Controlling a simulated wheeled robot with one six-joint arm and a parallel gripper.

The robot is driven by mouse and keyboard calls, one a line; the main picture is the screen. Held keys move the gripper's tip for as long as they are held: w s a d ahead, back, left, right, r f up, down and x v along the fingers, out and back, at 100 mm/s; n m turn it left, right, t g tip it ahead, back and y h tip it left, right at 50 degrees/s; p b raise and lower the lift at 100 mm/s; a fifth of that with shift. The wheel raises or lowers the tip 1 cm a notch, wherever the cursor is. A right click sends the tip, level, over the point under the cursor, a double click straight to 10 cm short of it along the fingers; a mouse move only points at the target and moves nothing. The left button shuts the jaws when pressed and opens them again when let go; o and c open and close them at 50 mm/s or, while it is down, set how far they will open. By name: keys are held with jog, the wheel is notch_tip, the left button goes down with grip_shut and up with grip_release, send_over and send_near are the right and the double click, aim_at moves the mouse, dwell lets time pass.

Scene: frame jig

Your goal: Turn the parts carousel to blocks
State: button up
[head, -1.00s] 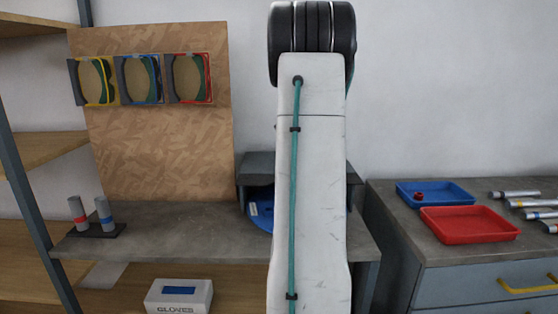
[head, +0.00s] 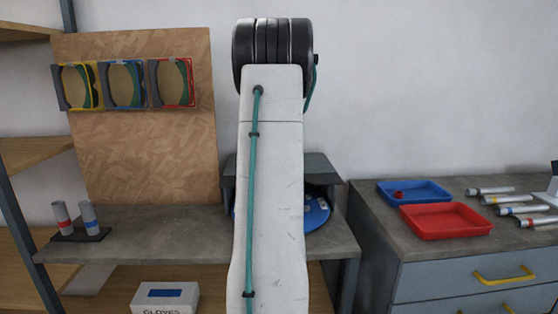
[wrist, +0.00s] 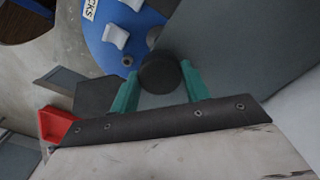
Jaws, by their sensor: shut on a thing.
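The parts carousel is a blue disc (head: 317,213) under a dark grey cover on the bench, partly hidden behind my arm in the head view. The wrist view shows part of the blue disc (wrist: 105,45) with a white label ending in "CKS" and white blocks on it. The rest of the disc is hidden under the grey cover. My gripper (wrist: 159,73) has green fingers and is shut on a black round knob (wrist: 161,76) at the disc's side. My gripper is hidden in the head view.
The grey cover (head: 321,168) stands over the disc. A board with coloured frames (head: 135,150) rises to the left. Two grey cylinders stand on the bench's left. A glove box (head: 165,299) is below. Red (head: 445,222) and blue (head: 413,187) trays lie on the right cabinet.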

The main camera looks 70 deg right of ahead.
jog(key=shift+w+r, duration=0.15)
jog(key=shift+w, duration=0.05)
jog(key=o, duration=1.4)
jog(key=shift+s, duration=0.1)
notch_tip(320, 180, up, 8)
jog(key=shift+f, duration=0.2)
